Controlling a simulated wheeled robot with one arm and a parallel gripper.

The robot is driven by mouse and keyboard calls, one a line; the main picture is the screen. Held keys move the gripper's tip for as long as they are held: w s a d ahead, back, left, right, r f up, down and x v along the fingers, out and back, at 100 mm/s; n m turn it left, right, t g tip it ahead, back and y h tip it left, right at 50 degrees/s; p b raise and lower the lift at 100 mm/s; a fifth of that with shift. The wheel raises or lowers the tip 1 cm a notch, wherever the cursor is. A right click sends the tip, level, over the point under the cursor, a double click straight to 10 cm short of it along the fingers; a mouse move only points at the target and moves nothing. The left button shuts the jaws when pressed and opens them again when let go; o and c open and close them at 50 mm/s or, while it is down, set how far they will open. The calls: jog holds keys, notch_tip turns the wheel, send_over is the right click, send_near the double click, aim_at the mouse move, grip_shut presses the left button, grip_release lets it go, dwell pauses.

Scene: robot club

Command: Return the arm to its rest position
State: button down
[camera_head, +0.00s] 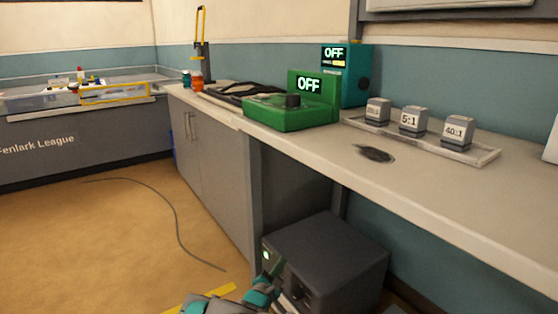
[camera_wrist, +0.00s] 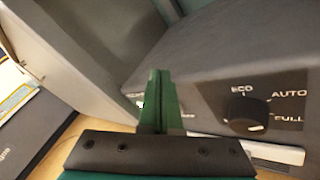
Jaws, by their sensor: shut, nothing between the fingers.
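In the wrist view my gripper (camera_wrist: 160,100) points at a dark grey box, with its green fingers together and nothing between them. The box (camera_wrist: 215,72) carries a black knob (camera_wrist: 246,113) marked ECO, AUTO and FULL, to the right of the fingers. In the head view part of my arm shows at the bottom, low in front of the same dark box (camera_head: 325,250) under the workbench. A small green light (camera_head: 266,255) glows on the box's front. I cannot tell whether the fingers touch the box.
The workbench (camera_head: 420,200) overhangs the box. On it stand a green device (camera_head: 290,112) reading OFF, a teal device (camera_head: 357,90) reading OFF, and a tray (camera_head: 485,157) with three labelled blocks. A cable (camera_head: 175,208) lies on the open floor at left.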

jog(key=s+d+r+m+g+h, duration=0.2)
jog(key=d+r+m+h, duration=0.2)
jog(key=d+r, duration=0.4)
jog(key=s+d+r+m+g+h, duration=0.35)
jog(key=d+r, duration=0.35)
jog(key=d, duration=0.3)
jog(key=s+d+r+m+g, duration=0.3)
jog(key=s+d+m+g, duration=0.2)
jog(key=s+d, duration=0.3)
jog(key=s+d+r+m+g, duration=0.3)
jog(key=s+d+m+g, duration=0.3)
jog(key=s, duration=0.4)
jog(key=s+a+f+m+g+y, duration=0.15)
jog(key=s+y, duration=0.25)
jog(key=s, duration=0.5)
jog(key=s+a+f+m+g+y, duration=0.1)
jog(key=s+a+f+m+y, duration=0.15)
jog(key=s, duration=0.75)
jog(key=s+a+f+t+y, duration=0.1)
jog(key=s+a+y, duration=0.7)
jog(key=a, duration=0.6)
jog(key=shift+m, duration=0.45)
jog(key=r+p, duration=0.6)
jog(key=shift+s+d, duration=0.15)
jog(key=shift+d, duration=0.1)
